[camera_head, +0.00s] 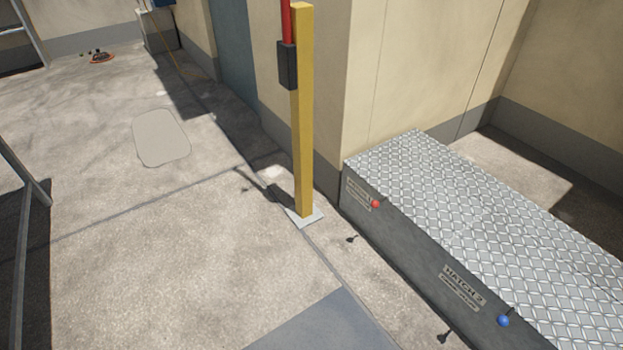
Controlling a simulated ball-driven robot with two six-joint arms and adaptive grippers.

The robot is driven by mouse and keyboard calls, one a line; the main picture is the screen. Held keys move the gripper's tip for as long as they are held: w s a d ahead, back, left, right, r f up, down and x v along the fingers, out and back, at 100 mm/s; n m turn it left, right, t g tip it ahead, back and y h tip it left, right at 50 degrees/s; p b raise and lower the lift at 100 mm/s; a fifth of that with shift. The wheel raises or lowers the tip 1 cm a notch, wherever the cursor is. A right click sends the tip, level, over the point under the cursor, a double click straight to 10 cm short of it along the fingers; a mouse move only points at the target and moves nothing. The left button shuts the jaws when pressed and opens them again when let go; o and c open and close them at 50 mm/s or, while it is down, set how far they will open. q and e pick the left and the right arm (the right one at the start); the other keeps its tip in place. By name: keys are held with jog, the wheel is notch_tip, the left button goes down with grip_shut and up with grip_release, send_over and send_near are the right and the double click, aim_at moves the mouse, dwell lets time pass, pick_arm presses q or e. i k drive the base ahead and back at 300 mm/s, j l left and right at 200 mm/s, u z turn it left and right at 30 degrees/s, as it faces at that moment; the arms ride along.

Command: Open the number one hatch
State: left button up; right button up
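A low dark-sided box with a silver diamond-plate top (480,215) runs along the right side, by the beige wall. A red ball knob (376,204) sits at its front top edge near the far end, beside a small label (356,193) too small to read surely. A blue ball knob (503,321) sits nearer, beside a label (464,284) reading "HATCH 2". The plate top lies flat and looks closed. Neither of my grippers is in view.
A yellow post (302,120) with a black box (287,65) stands near the box's far end. Small black pieces (351,239) lie along the floor by the box. A flat grey patch (161,137) and open concrete lie left. A metal frame (28,200) stands at the left edge.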

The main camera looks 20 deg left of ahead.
aim_at(440, 208)
jog(key=u, duration=0.25)
jog(key=i+j, duration=0.2)
jog(key=j, duration=0.15)
jog(key=i+j+z, duration=0.1)
jog(key=j, duration=0.25)
jog(key=i+j, duration=0.3)
jog(key=i+j+z, duration=0.15)
jog(key=j, duration=0.3)
jog(key=i+j, duration=0.25)
jog(key=j, duration=0.15)
jog(key=i+j+z, duration=0.1)
jog(key=j, duration=0.3)
jog(key=i, duration=0.05)
